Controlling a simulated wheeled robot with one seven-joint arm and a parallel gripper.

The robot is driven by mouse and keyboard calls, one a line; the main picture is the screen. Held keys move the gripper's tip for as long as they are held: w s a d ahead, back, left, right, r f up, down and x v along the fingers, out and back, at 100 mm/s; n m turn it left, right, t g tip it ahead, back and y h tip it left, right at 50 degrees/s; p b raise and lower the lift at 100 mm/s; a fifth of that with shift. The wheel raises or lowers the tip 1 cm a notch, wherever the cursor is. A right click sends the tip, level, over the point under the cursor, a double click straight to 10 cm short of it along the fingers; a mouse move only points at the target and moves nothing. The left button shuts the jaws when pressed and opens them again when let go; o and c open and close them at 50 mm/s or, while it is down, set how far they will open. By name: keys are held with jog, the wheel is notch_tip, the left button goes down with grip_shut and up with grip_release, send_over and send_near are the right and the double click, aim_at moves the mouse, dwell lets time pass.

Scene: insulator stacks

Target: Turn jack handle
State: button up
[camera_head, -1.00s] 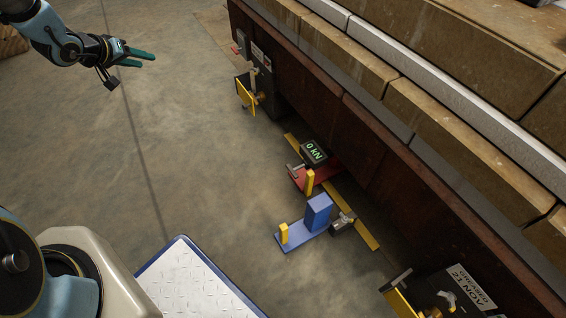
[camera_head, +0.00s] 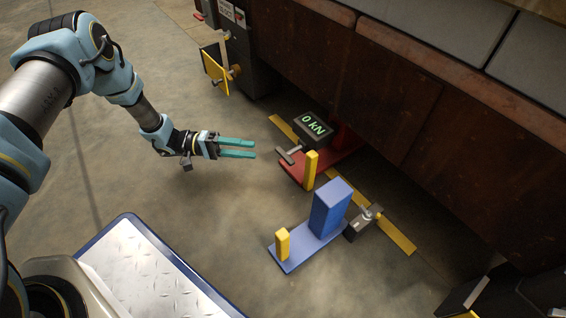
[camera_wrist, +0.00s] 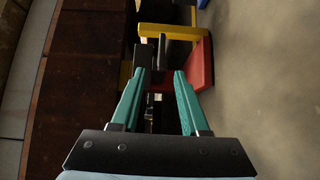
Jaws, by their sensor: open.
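A red jack base (camera_head: 292,175) with an upright yellow post (camera_head: 310,170) stands on the floor at the foot of the rusty beam. A dark box reading "0 kN" (camera_head: 313,128) sits above it. A grey T-shaped handle (camera_head: 288,156) sticks out on its left side. My gripper (camera_head: 253,148) is open, its teal fingers pointing at the handle from the left, a short gap away. In the wrist view, the red base (camera_wrist: 203,66) and yellow post (camera_wrist: 172,30) lie beyond my open fingers (camera_wrist: 160,74). A grey bar (camera_wrist: 179,37) shows there, probably the handle.
A blue base (camera_head: 291,256) with a blue block (camera_head: 330,207) and a short yellow post stands to the front right. The rusty beam (camera_head: 370,85) runs along the right. A yellow plate (camera_head: 215,70) juts out at upper left. Floor left of the jack is clear.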

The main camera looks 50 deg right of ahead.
aim_at(280, 155)
jog(key=b+x, duration=0.1)
jog(key=x, duration=0.2)
jog(key=b+x, duration=0.2)
jog(key=x, duration=0.2)
jog(key=b+x, duration=0.1)
jog(key=x, duration=0.3)
jog(key=shift+s+a+f, duration=0.1)
jog(key=shift+s+a, duration=0.1)
jog(key=shift+a, duration=0.05)
grip_shut()
